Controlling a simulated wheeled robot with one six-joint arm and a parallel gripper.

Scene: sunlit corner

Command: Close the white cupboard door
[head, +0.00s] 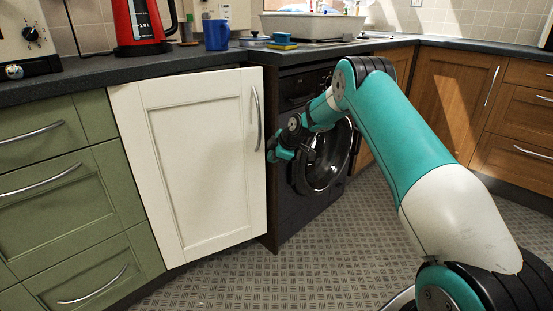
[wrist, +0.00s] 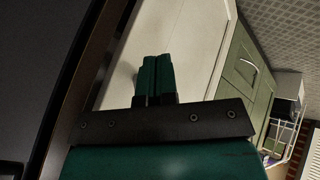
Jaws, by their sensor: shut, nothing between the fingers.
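The white cupboard door (head: 200,165) is left of centre in the head view, with a curved metal handle (head: 256,118) near its right edge. It looks slightly ajar, with a dark gap showing below the worktop. My gripper (head: 272,155) is at the door's right edge, below the handle and in front of the black washing machine. In the wrist view my gripper's green fingers (wrist: 154,78) are together and empty, pointing towards the white door (wrist: 185,45). Whether the fingertips touch the door I cannot tell.
Green drawers (head: 65,190) adjoin the door on the left. The black washing machine (head: 318,180) is to its right, and wooden cupboards (head: 450,95) stand farther right. The dark worktop (head: 130,67) runs above. The grey patterned floor (head: 290,270) in front is clear.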

